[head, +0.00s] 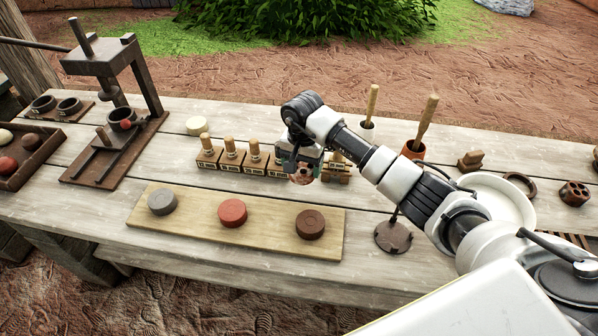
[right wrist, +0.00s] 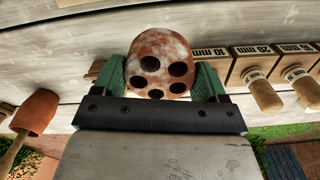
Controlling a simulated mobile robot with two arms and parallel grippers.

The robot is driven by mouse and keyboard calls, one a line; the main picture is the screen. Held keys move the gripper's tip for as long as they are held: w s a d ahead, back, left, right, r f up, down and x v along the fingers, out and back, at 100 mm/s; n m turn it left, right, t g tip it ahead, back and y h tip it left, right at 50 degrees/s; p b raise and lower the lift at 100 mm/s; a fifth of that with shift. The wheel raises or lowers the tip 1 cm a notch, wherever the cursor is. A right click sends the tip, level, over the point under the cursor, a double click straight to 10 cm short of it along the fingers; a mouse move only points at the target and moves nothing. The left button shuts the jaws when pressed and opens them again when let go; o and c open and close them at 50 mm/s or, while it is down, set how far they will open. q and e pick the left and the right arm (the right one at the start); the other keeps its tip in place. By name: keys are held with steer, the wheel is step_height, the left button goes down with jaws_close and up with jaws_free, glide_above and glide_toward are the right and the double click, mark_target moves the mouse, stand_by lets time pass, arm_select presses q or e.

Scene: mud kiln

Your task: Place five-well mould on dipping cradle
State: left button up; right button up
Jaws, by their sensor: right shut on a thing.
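My right gripper (head: 303,164) is shut on the five-well mould (head: 302,176), a reddish-brown, pale-mottled round piece. In the right wrist view the mould (right wrist: 162,46) sits between the green fingers (right wrist: 165,80), with several dark holes facing the camera. It is held above the table, by the row of stamps. I cannot tell for certain which thing is the dipping cradle; a dark round piece with an upright rod (head: 393,238) stands at the table's front, right of the board and partly beside my arm. My left gripper is not in view.
Wooden-handled stamps on blocks (head: 230,158) stand close behind and left of the gripper. A pale board (head: 265,240) with grey, red and brown discs lies in front. A press (head: 110,75) stands at left. A white basin (head: 500,198) and a dark holed piece (head: 574,188) are at right.

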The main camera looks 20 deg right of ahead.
steer(key=shift+f, duration=0.9)
step_height(320, 180, down, 4)
steer(key=shift+r+p, duration=0.1)
steer(key=shift+p, duration=0.25)
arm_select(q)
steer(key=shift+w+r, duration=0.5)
arm_select(e)
steer(key=shift+w, duration=0.1)
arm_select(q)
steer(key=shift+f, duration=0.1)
arm_select(e)
steer(key=shift+f, duration=0.2)
steer(key=o, duration=1)
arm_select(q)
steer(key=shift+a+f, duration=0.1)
arm_select(e)
steer(key=shift+o, duration=0.2)
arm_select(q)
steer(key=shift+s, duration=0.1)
arm_select(e)
steer(key=shift+r, duration=0.2)
